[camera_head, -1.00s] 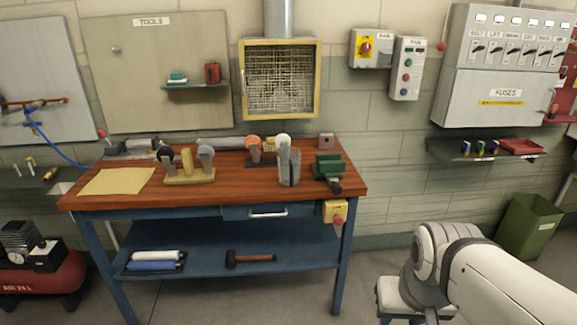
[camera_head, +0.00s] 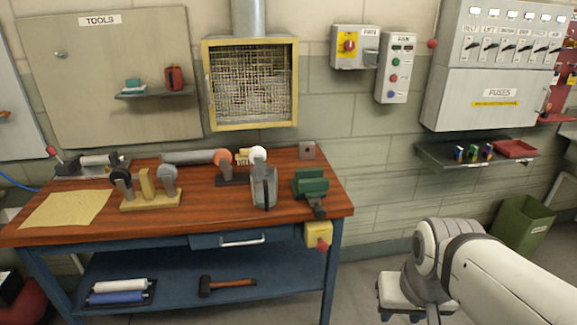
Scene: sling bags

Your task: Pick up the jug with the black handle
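A grey, see-through jug (camera_head: 262,193) stands upright on the wooden bench top (camera_head: 215,221), right of the middle. A narrow dark strip on its near side looks like its handle. A white round piece shows at its top; I cannot tell whether this belongs to the jug or stands behind it. My white arm reaches in at the lower right, well apart from the bench and the jug.
A green vise (camera_head: 311,184) stands close to the jug's right. A wooden stand with handled tools (camera_head: 150,198) and a yellow sheet (camera_head: 66,209) lie left. A yellow box with a red button (camera_head: 318,236) sticks out at the bench's right front. Open floor lies right of the bench.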

